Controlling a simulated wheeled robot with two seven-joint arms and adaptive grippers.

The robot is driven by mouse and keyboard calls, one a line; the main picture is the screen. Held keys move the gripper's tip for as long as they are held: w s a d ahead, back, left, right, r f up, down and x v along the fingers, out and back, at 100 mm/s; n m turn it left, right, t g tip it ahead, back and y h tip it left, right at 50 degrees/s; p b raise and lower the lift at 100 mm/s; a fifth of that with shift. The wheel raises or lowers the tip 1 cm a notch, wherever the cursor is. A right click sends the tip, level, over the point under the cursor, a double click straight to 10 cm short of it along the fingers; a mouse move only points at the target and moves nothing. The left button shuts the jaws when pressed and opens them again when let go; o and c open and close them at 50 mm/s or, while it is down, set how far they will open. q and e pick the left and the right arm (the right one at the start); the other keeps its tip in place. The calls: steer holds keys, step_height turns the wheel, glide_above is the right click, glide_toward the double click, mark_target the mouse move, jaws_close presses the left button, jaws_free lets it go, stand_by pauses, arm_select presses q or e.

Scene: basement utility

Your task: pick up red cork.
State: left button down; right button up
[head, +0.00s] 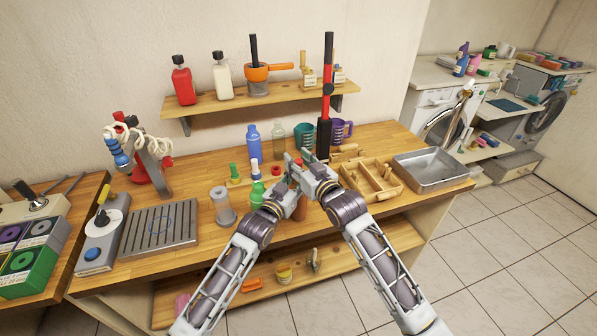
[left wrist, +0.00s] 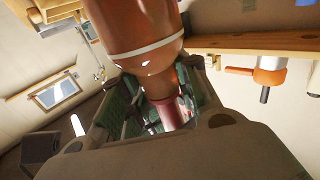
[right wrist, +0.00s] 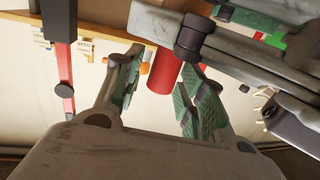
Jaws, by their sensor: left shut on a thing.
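A brown bottle (head: 299,212) shows below my grippers in the head view. In the left wrist view, the bottle (left wrist: 140,30) appears upside down, its neck between the fingers of my left gripper (left wrist: 155,115), which is shut on it. A red cork (left wrist: 172,112) shows beyond the neck. In the right wrist view, the red cork (right wrist: 163,68) appears between the green-padded fingers of my right gripper (right wrist: 158,92). These fingers are apart, with a gap on the left of the cork. In the head view, my grippers crowd together and partly hide the bottle's top.
A wooden compartment tray (head: 385,195) and a metal pan (head: 430,168) stand right of my grippers. A red-black pole (head: 326,95) rises close behind.

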steer(key=c, duration=0.7)
steer(key=shift+r, duration=5.05)
steer(key=shift+r, duration=0.2)
steer(key=shift+r, duration=2.8)
steer(key=w+d+r, duration=0.2)
steer(key=w+d, duration=0.3)
steer(key=d, duration=0.3)
steer(key=shift+d, duration=0.35)
